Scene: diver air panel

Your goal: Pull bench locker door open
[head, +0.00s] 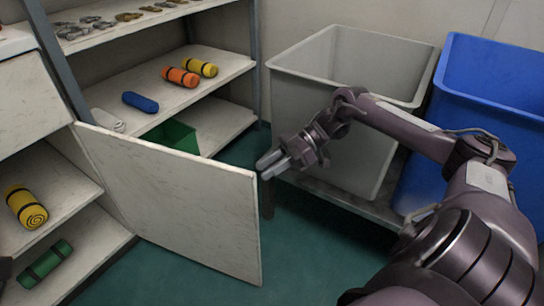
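The bench locker door (178,192) is a pale, scuffed panel. It stands swung well open from its hinge side at the left, with its free edge toward the middle of the view. Shelves inside the locker show to its left. My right gripper (266,167) is at the upper corner of the door's free edge, its fingers pointing left. The fingers look close together; whether they touch or grip the door edge is unclear.
A yellow roll (26,206) and a green roll (45,264) lie on the locker shelves. A grey bin (345,150) and blue bin (497,85) stand right. Green floor lies clear in front.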

